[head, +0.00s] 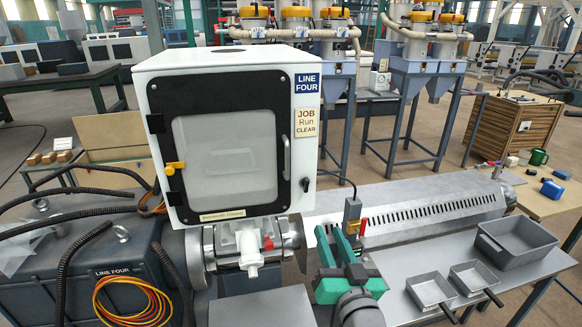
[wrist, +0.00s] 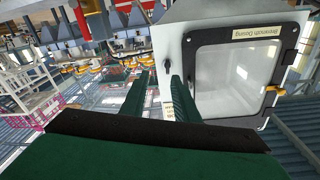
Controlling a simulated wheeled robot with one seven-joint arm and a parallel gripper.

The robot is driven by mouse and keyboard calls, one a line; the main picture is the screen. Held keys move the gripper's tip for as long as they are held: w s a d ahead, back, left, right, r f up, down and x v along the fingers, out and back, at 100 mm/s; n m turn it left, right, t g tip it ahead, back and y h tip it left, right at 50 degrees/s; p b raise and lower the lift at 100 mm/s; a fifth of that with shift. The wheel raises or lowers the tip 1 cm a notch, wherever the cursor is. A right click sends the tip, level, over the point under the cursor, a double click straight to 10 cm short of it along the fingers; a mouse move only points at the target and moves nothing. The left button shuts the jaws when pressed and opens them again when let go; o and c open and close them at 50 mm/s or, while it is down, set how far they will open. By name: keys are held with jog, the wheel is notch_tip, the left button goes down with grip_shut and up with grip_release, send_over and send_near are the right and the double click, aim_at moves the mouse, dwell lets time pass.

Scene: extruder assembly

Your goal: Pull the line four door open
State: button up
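The line four door (head: 228,150) is a black-framed panel with a clear window on the front of a white box (head: 215,62). It looks shut, with hinges on its left side and a white upright handle (head: 286,158) near its right edge. A yellow latch (head: 174,167) sits at its left edge. My green gripper (head: 332,238) is below and right of the door, apart from it, fingers spread and empty.
A dark knob (head: 305,184) is on the box beside the door. A white valve with a red part (head: 268,243) is below the door. A long metal barrel (head: 420,222) runs right behind my gripper. Grey trays (head: 515,242) stand on the bench at right. Dark hoses (head: 75,215) lie left.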

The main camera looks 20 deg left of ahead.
aim_at(288, 162)
jog(key=s+a+r+n+g+y, duration=0.1)
jog(key=a+r+n+g, duration=0.15)
jog(key=r, duration=0.45)
jog(key=a+r+n+g+y, duration=0.1)
jog(key=a+r+n+y, duration=0.1)
jog(key=r+n, duration=0.35)
jog(key=w+a, duration=0.2)
jog(key=w+a+m, duration=0.1)
jog(key=w+a, duration=0.1)
jog(key=a, duration=0.1)
jog(key=w+a+r+m, duration=0.1)
jog(key=w+a, duration=0.1)
jog(key=shift+w+a, duration=0.3)
jog(key=shift+w, duration=0.1)
grip_shut()
